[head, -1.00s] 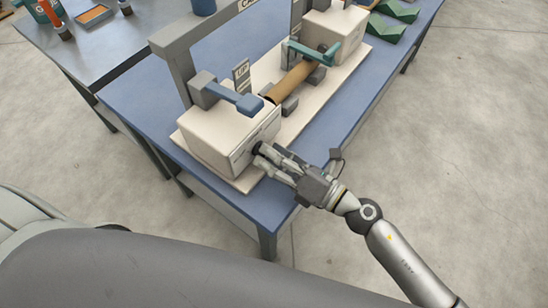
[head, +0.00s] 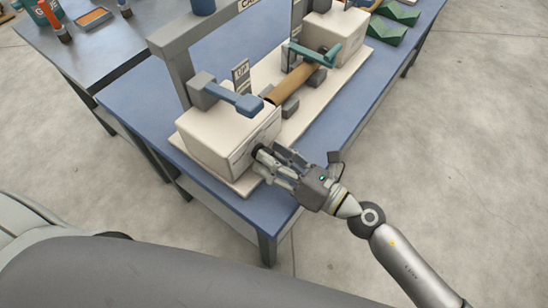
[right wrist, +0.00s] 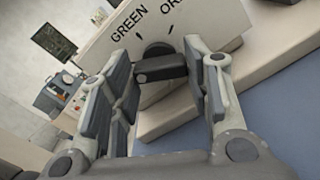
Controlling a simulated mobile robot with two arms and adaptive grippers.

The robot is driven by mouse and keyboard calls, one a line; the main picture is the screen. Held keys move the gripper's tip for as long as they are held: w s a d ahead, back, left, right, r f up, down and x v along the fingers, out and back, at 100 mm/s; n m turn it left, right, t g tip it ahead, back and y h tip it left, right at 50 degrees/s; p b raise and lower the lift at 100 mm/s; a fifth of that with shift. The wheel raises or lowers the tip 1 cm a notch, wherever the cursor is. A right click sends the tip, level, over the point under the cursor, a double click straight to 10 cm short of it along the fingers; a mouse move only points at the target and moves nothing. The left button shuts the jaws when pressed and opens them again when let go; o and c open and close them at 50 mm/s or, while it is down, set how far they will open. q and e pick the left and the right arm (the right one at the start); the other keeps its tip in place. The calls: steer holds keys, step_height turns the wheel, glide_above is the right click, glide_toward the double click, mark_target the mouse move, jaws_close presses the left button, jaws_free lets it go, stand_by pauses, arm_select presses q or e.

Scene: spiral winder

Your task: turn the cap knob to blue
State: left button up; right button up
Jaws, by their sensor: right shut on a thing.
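The cap knob is a small black knob (right wrist: 158,68) on the front face of the near cream box (head: 212,138) of the spiral winder. In the right wrist view the face around it carries the word GREEN and the start of a word reading OR; no blue label shows. My right gripper (head: 270,163) is at this face with its fingers on both sides of the knob, shut on it. It also shows in the right wrist view (right wrist: 166,76). In the head view the fingers mostly cover the knob. My left gripper is out of view.
A brown tube (head: 294,84) lies between the two cream boxes, with a blue lever (head: 236,98) and a teal lever (head: 318,52) above. A grey frame post (head: 178,76) rises behind the near box. The blue table (head: 128,102) has a clear front edge.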

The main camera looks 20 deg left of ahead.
steer(key=shift+f, duration=0.15)
steer(key=o, duration=1)
steer(key=shift+d, duration=0.1)
steer(key=v, duration=1.1)
steer(key=shift+s+d, duration=0.15)
steer(key=shift+d, duration=0.25)
